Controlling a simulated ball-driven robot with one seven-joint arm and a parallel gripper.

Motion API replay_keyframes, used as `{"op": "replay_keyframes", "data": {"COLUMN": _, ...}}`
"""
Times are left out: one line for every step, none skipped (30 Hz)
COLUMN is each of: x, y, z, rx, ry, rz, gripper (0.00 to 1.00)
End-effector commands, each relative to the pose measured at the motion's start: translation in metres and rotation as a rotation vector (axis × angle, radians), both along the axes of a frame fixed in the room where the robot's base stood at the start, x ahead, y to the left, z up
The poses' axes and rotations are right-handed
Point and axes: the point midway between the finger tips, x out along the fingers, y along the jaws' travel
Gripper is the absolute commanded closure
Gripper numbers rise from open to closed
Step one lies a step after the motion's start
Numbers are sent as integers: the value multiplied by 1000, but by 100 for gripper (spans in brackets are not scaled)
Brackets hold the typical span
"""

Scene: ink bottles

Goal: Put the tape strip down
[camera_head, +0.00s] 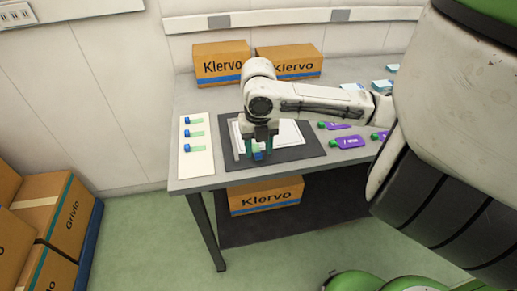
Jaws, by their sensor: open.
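My gripper (260,150) points down over the dark mat (300,155) near the table's front edge. It is open. A small blue piece (258,156) shows between and just below the fingertips; it looks like the blue end of a tape strip, and the rest is hidden by the gripper. Whether it touches the surface beneath I cannot tell. Several similar strips, green with blue ends, lie on the white board (197,168) at left, one of them at the top (195,120). A white sheet (290,134) lies on the mat, partly hidden by my arm.
Purple bottles with green caps lie right of the mat, one of them near its edge (347,142). Two Klervo boxes stand at the back, one at left (222,64). Another box (265,195) sits under the table. Grey tabletop is free behind the white board.

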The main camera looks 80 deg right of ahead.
Motion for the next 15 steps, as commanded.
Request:
{"op": "replay_keyframes", "data": {"x": 0, "y": 0, "z": 10, "rx": -3, "ry": 0, "rz": 3, "gripper": 52}}
{"op": "replay_keyframes", "data": {"x": 0, "y": 0, "z": 16, "rx": -4, "ry": -1, "rz": 3, "gripper": 52}}
{"op": "replay_keyframes", "data": {"x": 0, "y": 0, "z": 25, "rx": -4, "ry": -1, "rz": 3, "gripper": 52}}
{"op": "replay_keyframes", "data": {"x": 0, "y": -1, "z": 31, "rx": -4, "ry": -2, "rz": 2, "gripper": 52}}
{"op": "replay_keyframes", "data": {"x": 0, "y": 0, "z": 38, "rx": -4, "ry": -1, "rz": 2, "gripper": 52}}
{"op": "replay_keyframes", "data": {"x": 0, "y": -1, "z": 47, "rx": -5, "ry": 0, "rz": 3, "gripper": 52}}
{"op": "replay_keyframes", "data": {"x": 0, "y": 0, "z": 53, "rx": -4, "ry": -1, "rz": 4, "gripper": 52}}
{"op": "replay_keyframes", "data": {"x": 0, "y": 0, "z": 59, "rx": -4, "ry": -1, "rz": 2, "gripper": 52}}
{"op": "replay_keyframes", "data": {"x": 0, "y": 0, "z": 67, "rx": -3, "ry": 0, "rz": 1, "gripper": 52}}
{"op": "replay_keyframes", "data": {"x": 0, "y": 0, "z": 72, "rx": -4, "ry": 0, "rz": 2, "gripper": 52}}
{"op": "replay_keyframes", "data": {"x": 0, "y": 0, "z": 77, "rx": -3, "ry": 0, "rz": 3, "gripper": 52}}
{"op": "replay_keyframes", "data": {"x": 0, "y": 0, "z": 84, "rx": -3, "ry": 0, "rz": 4, "gripper": 52}}
{"op": "replay_keyframes", "data": {"x": 0, "y": 0, "z": 88, "rx": -2, "ry": 0, "rz": 3, "gripper": 52}}
{"op": "replay_keyframes", "data": {"x": 0, "y": 0, "z": 92, "rx": -3, "ry": 0, "rz": 2, "gripper": 52}}
{"op": "replay_keyframes", "data": {"x": 0, "y": 0, "z": 96, "rx": -3, "ry": 1, "rz": 2, "gripper": 52}}
